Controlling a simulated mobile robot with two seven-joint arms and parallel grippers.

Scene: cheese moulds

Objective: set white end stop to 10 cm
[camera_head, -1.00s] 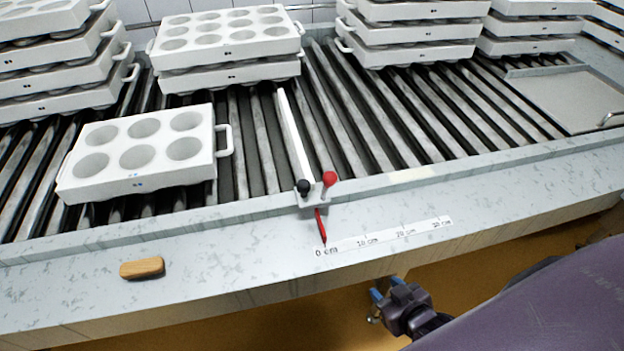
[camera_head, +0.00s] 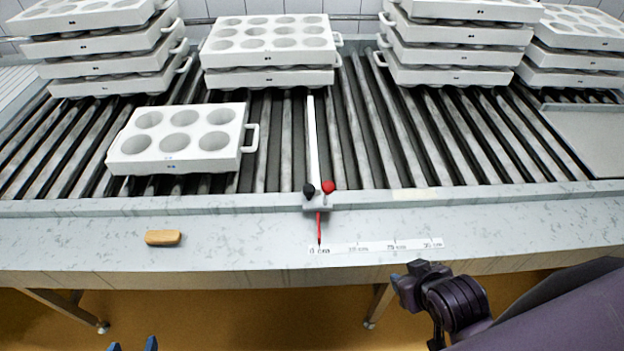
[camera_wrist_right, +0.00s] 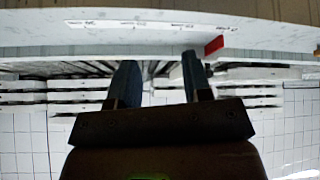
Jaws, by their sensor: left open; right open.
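The white end stop (camera_head: 313,140) is a long bar lying across the rollers. A black knob (camera_head: 308,188) and a red knob (camera_head: 328,186) sit at its near end. Its red pointer (camera_head: 318,228) points at the 0 cm mark of the white scale (camera_head: 377,246). The red pointer (camera_wrist_right: 214,45) and the scale (camera_wrist_right: 145,24) also show in the right wrist view. My right gripper (camera_head: 405,284) is at the bench's front edge, below the scale; its fingers (camera_wrist_right: 160,72) are apart and empty. My left gripper (camera_head: 132,345) is open at the bottom edge, its fingertips just showing.
A white cheese mould (camera_head: 180,140) lies on the rollers left of the stop. Stacks of moulds (camera_head: 268,55) stand along the back. A wooden block (camera_head: 163,238) lies on the bench ledge (camera_head: 240,235) at left. The rollers right of the stop are clear.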

